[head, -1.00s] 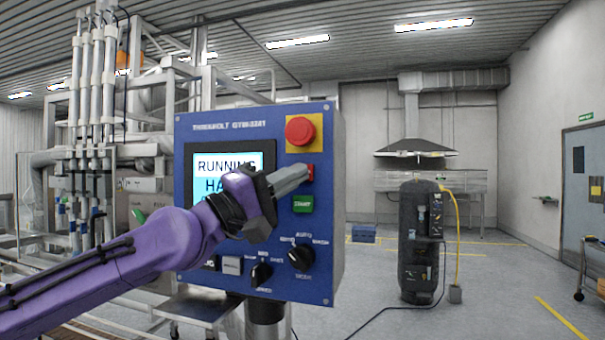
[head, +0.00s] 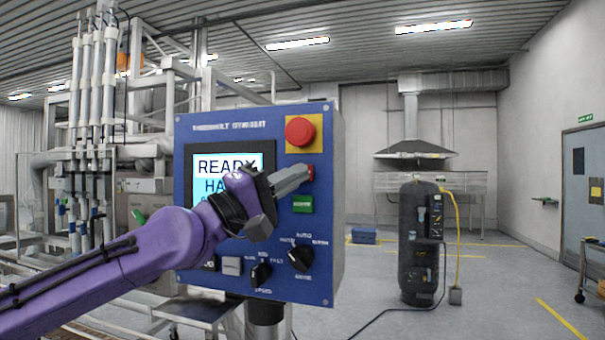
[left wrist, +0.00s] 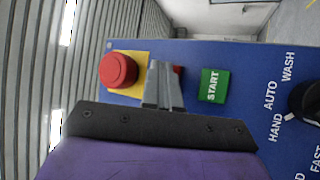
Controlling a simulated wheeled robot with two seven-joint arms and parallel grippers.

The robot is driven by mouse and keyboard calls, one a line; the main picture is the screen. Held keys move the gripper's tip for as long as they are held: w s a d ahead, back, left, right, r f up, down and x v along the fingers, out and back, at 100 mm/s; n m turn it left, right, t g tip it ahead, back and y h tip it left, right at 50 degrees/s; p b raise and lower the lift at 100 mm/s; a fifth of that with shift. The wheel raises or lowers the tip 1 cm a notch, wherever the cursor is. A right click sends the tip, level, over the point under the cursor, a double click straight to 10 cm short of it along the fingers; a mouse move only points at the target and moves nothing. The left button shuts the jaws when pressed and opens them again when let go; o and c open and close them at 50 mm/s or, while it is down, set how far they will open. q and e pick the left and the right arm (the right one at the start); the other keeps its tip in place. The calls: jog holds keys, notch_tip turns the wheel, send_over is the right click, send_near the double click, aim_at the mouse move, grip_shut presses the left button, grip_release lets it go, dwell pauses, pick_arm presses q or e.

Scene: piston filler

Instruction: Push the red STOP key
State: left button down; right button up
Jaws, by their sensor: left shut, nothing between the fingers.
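The blue control panel (head: 225,285) stands in front of me, and its screen (head: 210,164) reads READY in the head view. The red STOP key (head: 311,172) is a small key between the emergency button and the green START key (head: 303,205). My left gripper (head: 306,172) is shut and empty, its fingertips at the STOP key. In the left wrist view the fingers (left wrist: 163,84) cover most of the STOP key (left wrist: 178,70), leaving a sliver of red. Contact looks likely, but the tips hide it. My right gripper is not in view.
A big red mushroom button (head: 300,130) on a yellow plate sits just above the STOP key. Selector knobs (head: 301,257) are lower on the panel. A dark tank (head: 420,245) stands on the floor behind, with open floor around it.

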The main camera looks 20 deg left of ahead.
pick_arm(q)
jog(key=shift+s+a, duration=0.1)
jog(key=shift+s, duration=0.6)
jog(key=shift+s+p, duration=0.35)
jog(key=shift+s, duration=2.1)
